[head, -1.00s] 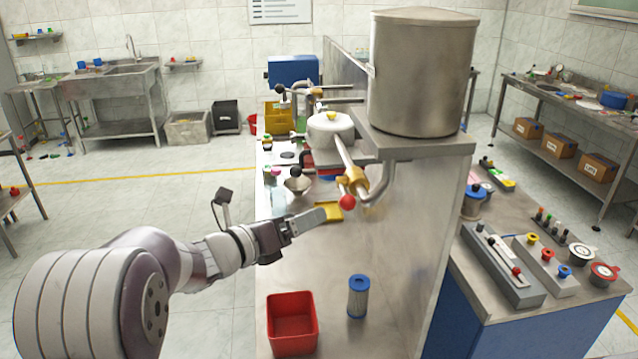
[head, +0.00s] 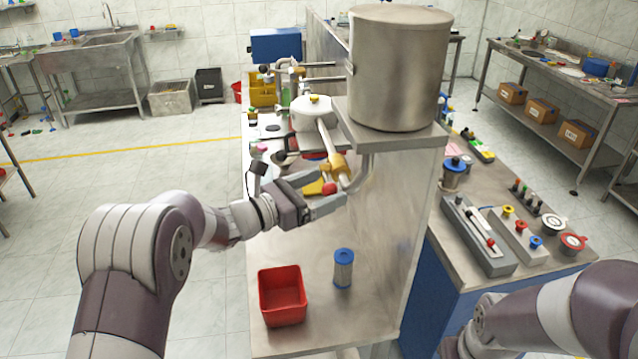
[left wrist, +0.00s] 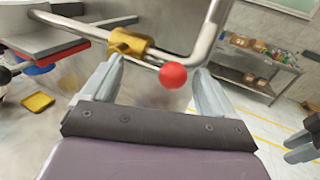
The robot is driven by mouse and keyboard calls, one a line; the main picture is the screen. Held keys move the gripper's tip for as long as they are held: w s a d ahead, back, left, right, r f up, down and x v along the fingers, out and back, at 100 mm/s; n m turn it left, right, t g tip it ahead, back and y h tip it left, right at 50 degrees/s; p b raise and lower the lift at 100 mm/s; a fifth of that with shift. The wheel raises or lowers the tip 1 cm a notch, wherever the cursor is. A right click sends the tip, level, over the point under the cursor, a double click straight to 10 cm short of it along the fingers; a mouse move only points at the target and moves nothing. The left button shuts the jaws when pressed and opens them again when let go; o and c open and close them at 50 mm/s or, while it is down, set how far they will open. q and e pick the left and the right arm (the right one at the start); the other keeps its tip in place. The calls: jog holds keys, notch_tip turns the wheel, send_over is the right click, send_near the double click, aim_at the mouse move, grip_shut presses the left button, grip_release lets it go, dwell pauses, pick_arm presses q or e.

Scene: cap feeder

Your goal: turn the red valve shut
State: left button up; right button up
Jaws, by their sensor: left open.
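The red valve's ball knob (head: 329,188) sits at the end of a lever below the brass valve body (head: 338,165), on the pipe under the large steel tank. My left gripper (head: 327,187) is open, with one finger on each side of the red knob. In the left wrist view the knob (left wrist: 173,75) lies between the fingertips, closer to the right finger, and the brass body (left wrist: 130,43) is just beyond the left finger. Contact with the knob cannot be told. At the right edge of that view, grey fingers look like my right gripper (left wrist: 298,147); their opening is unclear.
The steel tank (head: 398,70) stands on a shelf by an upright steel panel (head: 395,215). A red bin (head: 282,297) and a blue-capped cylinder (head: 343,268) stand on the near bench. A yellow tray (left wrist: 38,102) lies on the bench. The bench between bin and valve is mostly clear.

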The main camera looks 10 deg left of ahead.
pick_arm(q)
jog(key=shift+a, duration=0.1)
jog(key=c, duration=1)
jog(key=shift+s, duration=0.1)
jog(key=c, duration=0.5)
jog(key=shift+s+r, duration=0.15)
grip_shut()
